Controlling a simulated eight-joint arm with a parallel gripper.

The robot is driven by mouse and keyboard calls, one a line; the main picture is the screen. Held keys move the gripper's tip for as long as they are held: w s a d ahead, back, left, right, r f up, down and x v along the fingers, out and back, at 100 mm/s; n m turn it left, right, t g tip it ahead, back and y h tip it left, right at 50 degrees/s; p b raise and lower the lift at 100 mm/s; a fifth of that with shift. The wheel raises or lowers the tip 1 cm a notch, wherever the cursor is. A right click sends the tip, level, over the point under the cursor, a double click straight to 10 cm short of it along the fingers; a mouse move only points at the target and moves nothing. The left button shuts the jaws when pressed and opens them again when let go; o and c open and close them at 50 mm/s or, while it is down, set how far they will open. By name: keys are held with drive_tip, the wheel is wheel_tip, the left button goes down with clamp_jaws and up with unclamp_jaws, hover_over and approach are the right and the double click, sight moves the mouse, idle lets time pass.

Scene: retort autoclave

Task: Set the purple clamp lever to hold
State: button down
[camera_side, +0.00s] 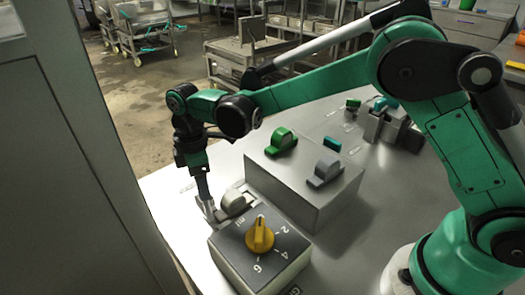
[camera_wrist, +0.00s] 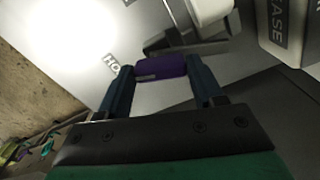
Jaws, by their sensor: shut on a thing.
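The purple clamp lever (camera_wrist: 160,68) shows in the wrist view as a rounded purple grip between my two fingers. My gripper (camera_wrist: 160,85) is shut on it, one finger at each end. A white label with letters starting "HO" (camera_wrist: 112,63) lies on the panel just left of the lever. In the side view my gripper (camera_side: 207,205) reaches down beside a pale rounded part (camera_side: 233,203), left of the dial box. The purple grip is hidden there by my fingers.
A box with a yellow dial (camera_side: 260,235) stands close in front of my gripper. Other small controls (camera_side: 380,118) sit further back. A grey wall panel is at the left.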

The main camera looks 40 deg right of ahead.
drive_tip(key=shift+n, duration=1.9)
drive_tip(key=shift+c, duration=0.6)
unclamp_jaws()
drive_tip(key=shift+r, duration=2.8)
